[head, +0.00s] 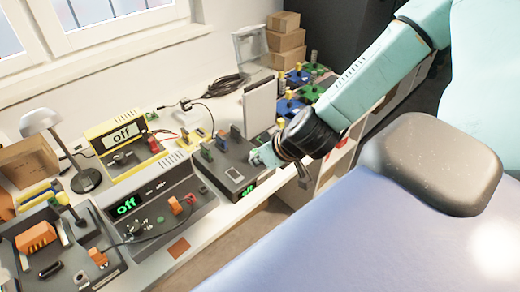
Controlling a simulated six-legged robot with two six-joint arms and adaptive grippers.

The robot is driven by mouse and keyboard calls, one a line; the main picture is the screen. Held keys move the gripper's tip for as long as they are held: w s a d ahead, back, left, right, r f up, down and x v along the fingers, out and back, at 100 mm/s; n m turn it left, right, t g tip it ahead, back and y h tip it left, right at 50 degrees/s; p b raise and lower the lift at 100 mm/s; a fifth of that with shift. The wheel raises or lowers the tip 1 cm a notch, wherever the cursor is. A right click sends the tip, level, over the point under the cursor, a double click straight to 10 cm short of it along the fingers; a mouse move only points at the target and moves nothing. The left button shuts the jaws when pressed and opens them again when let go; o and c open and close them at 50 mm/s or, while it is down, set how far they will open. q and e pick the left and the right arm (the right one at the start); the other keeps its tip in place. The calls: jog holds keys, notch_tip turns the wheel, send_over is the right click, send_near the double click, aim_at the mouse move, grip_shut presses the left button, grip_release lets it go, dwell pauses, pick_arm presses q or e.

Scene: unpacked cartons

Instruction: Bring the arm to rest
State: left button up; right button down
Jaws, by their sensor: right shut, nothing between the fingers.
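My right arm comes in from the upper right, teal with a black wrist. Its gripper (264,156) is small in the head view and shut, with nothing held. It shows in front of the right end of a dark grey device (222,168) with a green "off" display. Whether the gripper touches this device or is only above its edge, I cannot tell. My left gripper is not in view.
Cartons (286,40) are stacked at the back. A shelf unit (325,170) stands below the arm.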

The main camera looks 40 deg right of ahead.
jog(key=shift+s+r, duration=0.2)
jog(key=shift+s, duration=0.05)
dwell(0.5)
jog(key=s+a+f+g+b, duration=0.2)
jog(key=s+a+f+b, duration=0.1)
jog(key=s+f, duration=0.5)
jog(key=s+a+f+m+g+b, duration=0.1)
jog(key=s+a+f+g+b, duration=0.2)
jog(key=f, duration=0.7)
jog(key=s+a+f+g+b, duration=0.2)
jog(key=s+f+b, duration=0.4)
jog(key=s+f, duration=0.3)
jog(key=s+a, duration=0.1)
jog(key=s, duration=0.2)
jog(key=shift+s+f+g+h, duration=0.15)
jog(key=shift+s+g+h, duration=0.15)
jog(key=shift+s, duration=0.05)
